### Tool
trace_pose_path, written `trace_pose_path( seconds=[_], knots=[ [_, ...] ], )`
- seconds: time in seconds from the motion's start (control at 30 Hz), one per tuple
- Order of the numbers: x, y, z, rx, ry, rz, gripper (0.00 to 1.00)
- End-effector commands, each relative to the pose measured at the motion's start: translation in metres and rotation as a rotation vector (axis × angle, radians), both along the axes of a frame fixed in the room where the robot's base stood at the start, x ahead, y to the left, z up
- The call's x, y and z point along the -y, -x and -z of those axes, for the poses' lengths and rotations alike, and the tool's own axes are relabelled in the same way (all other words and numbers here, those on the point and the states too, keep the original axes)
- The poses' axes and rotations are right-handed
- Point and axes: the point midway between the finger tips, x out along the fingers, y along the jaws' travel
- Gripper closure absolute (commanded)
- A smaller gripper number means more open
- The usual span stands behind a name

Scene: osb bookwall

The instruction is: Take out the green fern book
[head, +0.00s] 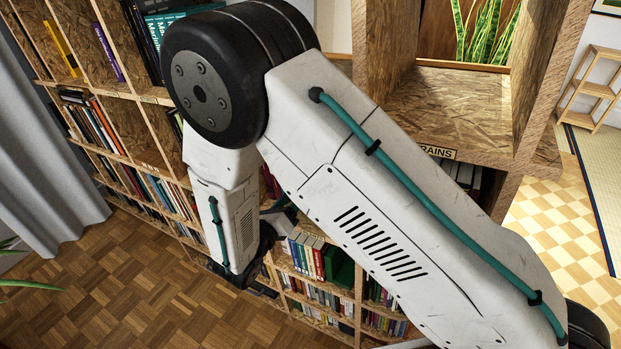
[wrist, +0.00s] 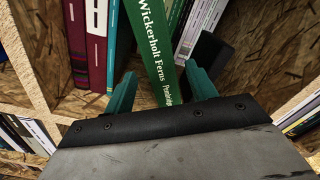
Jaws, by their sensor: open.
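The green fern book (wrist: 158,40) stands on a shelf in the wrist view, its spine reading "Wickerholt Ferns". It leans slightly, and its lower end lies between the two green fingers of my gripper (wrist: 160,80). The fingers are open, one on each side of the spine; the right finger is close to the spine, and a gap shows on the left. Whether either finger touches it I cannot tell. In the head view my arm covers much of the bookcase, and I cannot pick out the fern book there for sure.
Dark red books (wrist: 88,45) and a teal book stand left of the fern book. Pale grey books (wrist: 200,25) lean at its right, near a dark block (wrist: 208,55). Chipboard dividers (wrist: 25,60) bound the compartment. Parquet floor (head: 130,270) is clear at lower left.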

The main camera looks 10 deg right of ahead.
Motion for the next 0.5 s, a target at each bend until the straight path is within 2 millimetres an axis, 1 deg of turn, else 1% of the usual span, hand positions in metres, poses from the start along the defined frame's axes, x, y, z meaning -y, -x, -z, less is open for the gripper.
trace_pose_path(
  seconds=[0.5],
  knots=[
    [0.012,-0.015,0.0,0.0,0.0,0.001,0.44]
  ],
)
